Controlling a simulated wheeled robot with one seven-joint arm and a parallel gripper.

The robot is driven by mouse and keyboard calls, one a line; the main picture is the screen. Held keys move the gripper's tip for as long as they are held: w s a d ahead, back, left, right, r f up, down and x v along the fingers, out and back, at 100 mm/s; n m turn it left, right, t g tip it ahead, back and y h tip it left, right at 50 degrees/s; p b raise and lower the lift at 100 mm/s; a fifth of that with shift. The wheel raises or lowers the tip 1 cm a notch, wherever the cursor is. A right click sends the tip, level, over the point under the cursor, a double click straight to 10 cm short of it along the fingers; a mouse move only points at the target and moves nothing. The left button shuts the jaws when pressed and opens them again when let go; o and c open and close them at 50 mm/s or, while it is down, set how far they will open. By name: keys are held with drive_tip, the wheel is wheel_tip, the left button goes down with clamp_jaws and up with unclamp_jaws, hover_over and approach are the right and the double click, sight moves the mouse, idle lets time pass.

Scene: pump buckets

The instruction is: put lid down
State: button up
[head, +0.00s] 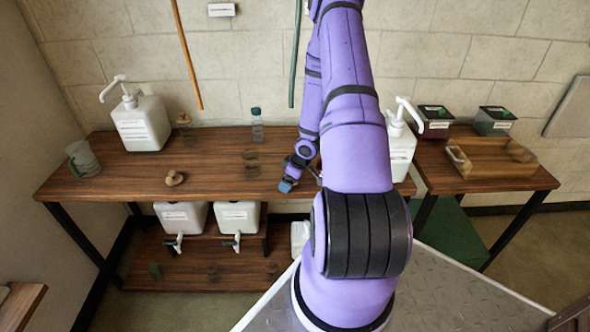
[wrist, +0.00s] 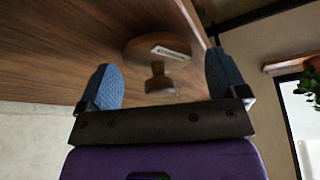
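A round brown lid (wrist: 155,50) with a small knob and a white label shows in the wrist view, beside the wooden tabletop's edge. It lies beyond and between the two blue fingertips of my gripper (wrist: 163,80), which are apart with a gap around the knob. In the head view my gripper (head: 288,185) is low over the front part of the long wooden table (head: 110,180). I cannot make out the lid there. Another knobbed wooden piece (head: 174,178) lies on the table to the left, and a similar one (head: 184,118) is at the back.
A white pump bucket (head: 141,125) stands at the left back, and another (head: 401,155) is partly behind my arm. A clear jug (head: 82,158) and a small bottle (head: 257,127) are on the table. A wooden tray (head: 495,160) is at right.

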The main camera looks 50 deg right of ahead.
drive_tip(key=v, duration=1.2)
drive_tip(key=w+a+r+m+h, duration=0.15)
drive_tip(key=a+r+h, duration=0.3)
drive_tip(key=r, duration=0.85)
drive_tip(key=w+a+r+m+h, duration=0.1)
drive_tip(key=w+a+r+h, duration=0.3)
drive_tip(key=r, duration=1)
drive_tip(key=s+a+r+y, duration=0.3)
drive_tip(key=s+a+r, duration=0.3)
drive_tip(key=s+a, duration=0.4)
drive_tip(key=s+a+r+m+t+y, duration=0.1)
drive_tip(key=s+a+r+y, duration=0.3)
drive_tip(key=s+a, duration=0.5)
drive_tip(key=a+r, duration=0.2)
drive_tip(key=a, duration=0.2)
drive_tip(key=shift+s+a, duration=0.4)
drive_tip(key=shift+d, duration=0.1)
